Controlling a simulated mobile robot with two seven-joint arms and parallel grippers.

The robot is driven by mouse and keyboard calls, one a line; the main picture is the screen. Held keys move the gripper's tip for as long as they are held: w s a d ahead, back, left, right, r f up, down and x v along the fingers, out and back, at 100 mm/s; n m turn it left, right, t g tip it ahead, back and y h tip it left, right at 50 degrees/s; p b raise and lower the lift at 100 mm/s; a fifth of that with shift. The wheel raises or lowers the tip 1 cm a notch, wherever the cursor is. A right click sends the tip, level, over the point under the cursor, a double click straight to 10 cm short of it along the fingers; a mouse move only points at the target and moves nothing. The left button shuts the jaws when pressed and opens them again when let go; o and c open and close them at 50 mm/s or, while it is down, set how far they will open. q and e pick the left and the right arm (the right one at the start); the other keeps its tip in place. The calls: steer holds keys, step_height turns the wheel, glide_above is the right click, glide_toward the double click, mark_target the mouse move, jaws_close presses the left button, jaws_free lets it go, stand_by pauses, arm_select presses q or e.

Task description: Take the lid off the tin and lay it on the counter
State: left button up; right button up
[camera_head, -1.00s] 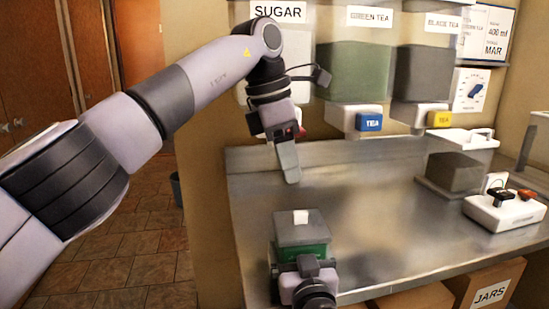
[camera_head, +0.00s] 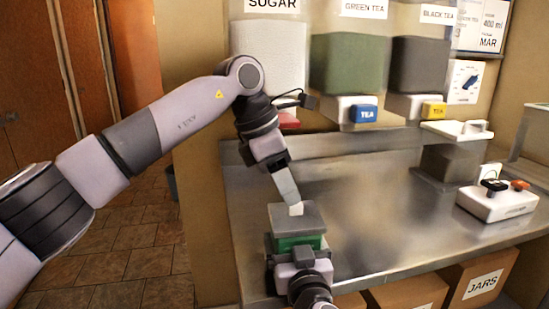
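The green tin (camera_head: 300,242) stands at the front left edge of the metal counter (camera_head: 390,190). Its square grey lid (camera_head: 283,217) sits on top and carries a small white knob (camera_head: 297,210). My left gripper (camera_head: 295,204) points down from above with its fingertips at the knob. Its fingers overlap from this side, so I cannot tell whether they are apart or closed on the knob. My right gripper (camera_head: 298,246) comes from the front edge, low against the tin, with a finger on each side of it. The tin's lower part is hidden behind this gripper.
Sugar (camera_head: 268,60), green tea (camera_head: 347,65) and black tea (camera_head: 420,70) dispensers hang above the counter's back. A lidded canister (camera_head: 452,160) and a white scale-like box (camera_head: 497,203) stand at the right. The middle of the counter is clear. Cardboard boxes (camera_head: 480,283) sit below.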

arm_select(q)
steer(key=shift+x, duration=1.85)
jaws_close()
steer(key=shift+r, duration=0.15)
steer(key=shift+r, duration=1)
steer(key=shift+r, duration=2)
arm_select(e)
steer(key=o, duration=1.1)
